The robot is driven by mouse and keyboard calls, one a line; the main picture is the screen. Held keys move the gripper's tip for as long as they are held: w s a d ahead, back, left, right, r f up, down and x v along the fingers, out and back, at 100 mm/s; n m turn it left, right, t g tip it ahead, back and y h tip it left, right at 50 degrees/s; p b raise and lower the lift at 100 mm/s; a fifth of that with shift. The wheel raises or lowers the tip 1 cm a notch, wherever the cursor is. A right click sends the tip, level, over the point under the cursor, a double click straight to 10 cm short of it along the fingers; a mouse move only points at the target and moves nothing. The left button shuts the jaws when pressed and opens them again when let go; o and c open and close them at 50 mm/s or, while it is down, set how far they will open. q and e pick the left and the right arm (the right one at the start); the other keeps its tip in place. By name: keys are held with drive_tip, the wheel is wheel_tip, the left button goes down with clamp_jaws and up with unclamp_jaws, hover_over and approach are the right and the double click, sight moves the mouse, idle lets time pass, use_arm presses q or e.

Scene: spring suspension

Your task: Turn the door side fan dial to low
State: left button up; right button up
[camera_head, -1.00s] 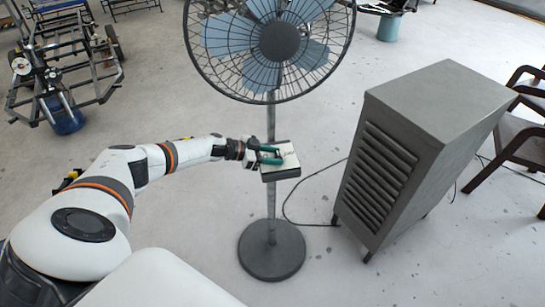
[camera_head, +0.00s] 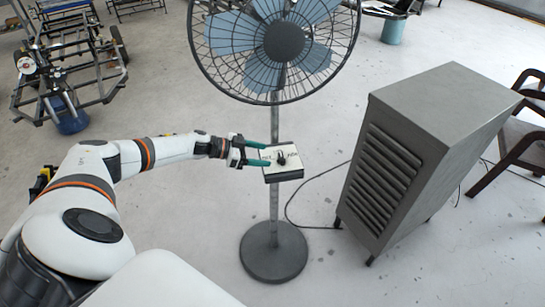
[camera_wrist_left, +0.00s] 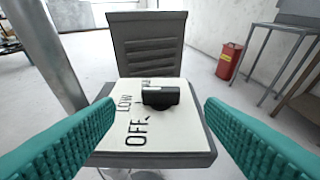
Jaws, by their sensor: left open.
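The fan's control box (camera_head: 285,173) is mounted on the pole below the fan (camera_head: 284,42). Its pale top carries a black dial (camera_head: 282,158). In the left wrist view the dial (camera_wrist_left: 160,94) lies with its long side across the picture. OFF and LOW are printed to its left, and a third label is partly hidden behind it. I cannot tell which label it points to. My left gripper (camera_head: 267,154) is open, with teal fingers just left of the dial and apart from it. In the wrist view the fingers stand wide on either side of the dial. My right gripper is not in view.
A grey louvred cabinet (camera_head: 425,150) stands right of the fan, with chairs (camera_head: 520,130) beyond it. The fan's round base (camera_head: 273,252) rests on the floor, with a cable running right. A metal frame cart (camera_head: 70,80) is at the back left. A red canister (camera_wrist_left: 229,62) shows in the wrist view.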

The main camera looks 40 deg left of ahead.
use_arm(q)
drive_tip(key=v, duration=0.6)
drive_tip(key=shift+b, duration=0.45)
drive_tip(key=shift+a, duration=0.1)
